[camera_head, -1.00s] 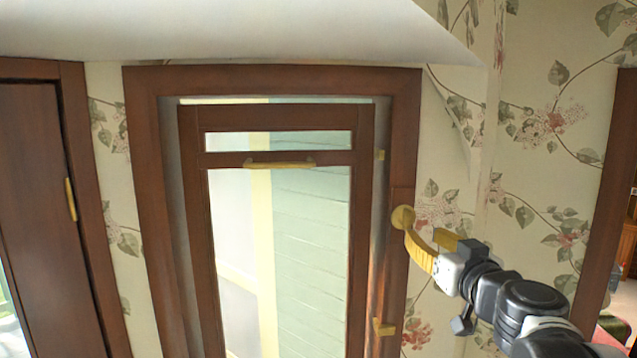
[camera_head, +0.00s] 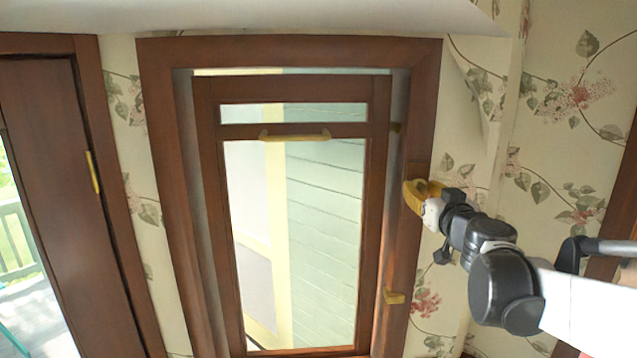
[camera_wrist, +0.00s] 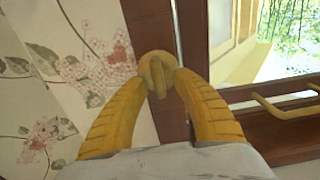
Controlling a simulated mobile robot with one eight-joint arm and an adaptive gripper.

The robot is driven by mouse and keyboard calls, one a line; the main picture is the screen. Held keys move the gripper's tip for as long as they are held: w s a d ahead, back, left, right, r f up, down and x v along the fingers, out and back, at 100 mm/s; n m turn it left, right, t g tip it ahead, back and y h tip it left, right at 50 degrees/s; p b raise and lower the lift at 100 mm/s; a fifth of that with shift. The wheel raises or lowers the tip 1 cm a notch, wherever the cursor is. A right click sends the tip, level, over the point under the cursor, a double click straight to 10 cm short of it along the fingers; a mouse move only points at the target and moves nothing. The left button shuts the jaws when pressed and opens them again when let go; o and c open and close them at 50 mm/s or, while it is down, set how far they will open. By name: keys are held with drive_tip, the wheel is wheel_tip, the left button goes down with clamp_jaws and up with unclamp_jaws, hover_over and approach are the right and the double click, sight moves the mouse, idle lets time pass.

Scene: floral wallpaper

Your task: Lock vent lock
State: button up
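The vent lock is a small gold knob with a short lever (camera_wrist: 158,75) on the brown wooden frame right of the glazed vent window (camera_head: 293,130). My gripper (camera_wrist: 153,82) has its two yellow fingers spread around the lock, one on each side, with brown wood showing between them. I cannot tell whether a fingertip touches the lever. In the head view my gripper (camera_head: 415,192) is at the right frame post and hides most of the lock.
A gold bar handle (camera_head: 295,136) crosses the window's upper rail. A brown door with a gold handle (camera_head: 92,172) is at the left. A white sloping surface (camera_head: 250,15) overhangs above. Floral wallpaper surrounds the frame.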

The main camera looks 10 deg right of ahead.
clamp_jaws()
drive_tip(key=shift+m, duration=0.3)
drive_tip(key=m+b, duration=0.1)
drive_tip(key=m, duration=0.1)
drive_tip(key=m+b, duration=0.1)
drive_tip(key=m, duration=0.3)
drive_tip(key=shift+s+d+f+b, duration=0.1)
drive_tip(key=shift+d+f+b, duration=0.05)
drive_tip(key=shift+d+b, duration=0.25)
drive_tip(key=m+b, duration=0.1)
drive_tip(key=m, duration=0.3)
drive_tip(key=m+b, duration=0.1)
drive_tip(key=m, duration=0.3)
drive_tip(key=f+m+b, duration=0.1)
drive_tip(key=m, duration=0.3)
drive_tip(key=shift+d, duration=0.25)
drive_tip(key=shift+s, duration=0.1)
unclamp_jaws()
